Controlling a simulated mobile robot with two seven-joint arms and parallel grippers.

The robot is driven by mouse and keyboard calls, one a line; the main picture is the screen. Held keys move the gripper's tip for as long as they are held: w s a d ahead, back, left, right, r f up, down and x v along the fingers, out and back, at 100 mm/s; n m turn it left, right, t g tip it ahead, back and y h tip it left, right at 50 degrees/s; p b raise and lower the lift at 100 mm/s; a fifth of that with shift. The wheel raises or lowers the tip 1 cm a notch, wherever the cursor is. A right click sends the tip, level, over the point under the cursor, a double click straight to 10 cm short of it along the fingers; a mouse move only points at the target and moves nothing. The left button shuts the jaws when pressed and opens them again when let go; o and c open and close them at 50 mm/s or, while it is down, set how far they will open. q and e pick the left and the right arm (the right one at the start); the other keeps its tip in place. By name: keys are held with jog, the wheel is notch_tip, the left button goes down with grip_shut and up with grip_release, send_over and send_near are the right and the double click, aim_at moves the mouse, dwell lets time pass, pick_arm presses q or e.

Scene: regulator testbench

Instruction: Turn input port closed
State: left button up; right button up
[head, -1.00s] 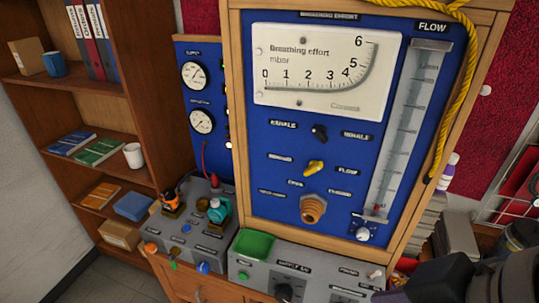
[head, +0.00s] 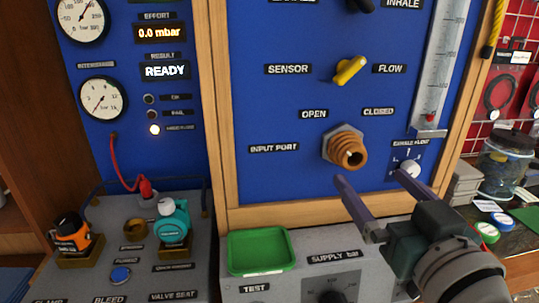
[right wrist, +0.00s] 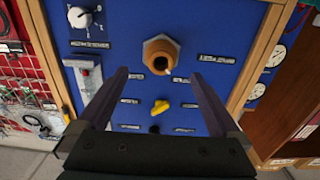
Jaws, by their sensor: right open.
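The input port (head: 345,148) is a copper-orange fitting with a hex collar on the blue panel, below the OPEN and CLOSED labels. It also shows in the right wrist view (right wrist: 160,54), upside down, beyond and between my fingers. My right gripper (head: 372,180) is open and empty, just below and in front of the port, apart from it. Its two fingers also show in the right wrist view (right wrist: 155,85). I cannot tell whether the port stands at open or closed. My left gripper is out of view.
A yellow SENSOR/FLOW lever (head: 350,70) sits above the port. The white exhale knob (head: 408,169) is close to my right finger. A green tray (head: 261,250) lies on the grey console below. A teal regulator (head: 174,221) and an orange one (head: 72,233) stand at the left.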

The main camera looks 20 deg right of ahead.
aim_at(355, 160)
jog(key=x, duration=0.7)
jog(key=shift+w+r, duration=0.1)
jog(key=shift+w, duration=0.1)
jog(key=shift+w+d, duration=0.1)
jog(key=shift+w, duration=0.6)
jog(key=shift+c, duration=0.4)
jog(key=c, duration=1.3)
jog(key=shift+o, duration=0.2)
